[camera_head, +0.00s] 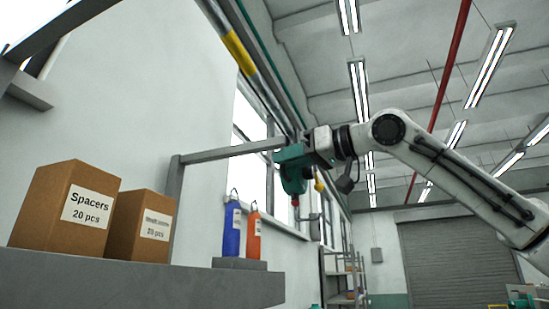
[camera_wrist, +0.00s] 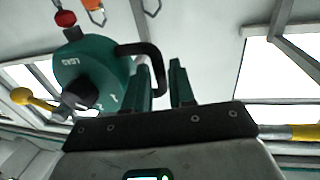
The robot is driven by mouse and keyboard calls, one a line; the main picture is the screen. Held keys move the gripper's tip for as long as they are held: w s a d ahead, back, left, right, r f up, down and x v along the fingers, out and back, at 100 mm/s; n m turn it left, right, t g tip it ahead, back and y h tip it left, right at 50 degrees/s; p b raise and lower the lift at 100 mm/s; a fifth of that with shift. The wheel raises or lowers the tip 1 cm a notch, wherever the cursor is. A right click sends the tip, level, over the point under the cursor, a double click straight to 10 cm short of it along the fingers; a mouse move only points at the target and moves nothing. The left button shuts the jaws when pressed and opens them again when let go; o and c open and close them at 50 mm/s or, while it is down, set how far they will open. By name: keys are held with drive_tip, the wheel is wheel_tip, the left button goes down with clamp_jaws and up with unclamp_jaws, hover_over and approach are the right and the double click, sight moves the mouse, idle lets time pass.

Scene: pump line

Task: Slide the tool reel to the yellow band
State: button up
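The tool reel (camera_head: 291,170), a teal round body with a dark hub, hangs below the overhead rail in the head view. In the wrist view the reel (camera_wrist: 92,75) fills the left, with its black loop handle (camera_wrist: 140,49) curving down between my fingers. My gripper (camera_head: 312,146) is at the reel's right side in the head view. In the wrist view its two teal fingers (camera_wrist: 165,83) stand close on either side of the handle. The yellow band (camera_head: 240,53) is on the rail, up and left of the reel; a yellow section (camera_wrist: 305,132) shows at the wrist view's right edge.
A grey ledge (camera_head: 130,277) below carries a Spacers box (camera_head: 65,207), a second box (camera_head: 140,226), and a blue (camera_head: 232,229) and an orange (camera_head: 254,235) item. A grey bracket arm (camera_head: 225,152) reaches from the wall. The rail looks clear between reel and band.

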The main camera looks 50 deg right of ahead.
drive_tip(key=shift+w+a+p, duration=0.15)
drive_tip(key=shift+w+p, duration=0.05)
drive_tip(key=shift+w, duration=0.75)
drive_tip(key=shift+w+a+p, duration=0.1)
drive_tip(key=shift+w+p, duration=0.05)
drive_tip(key=shift+w, duration=0.75)
drive_tip(key=shift+c, duration=0.3)
clamp_jaws()
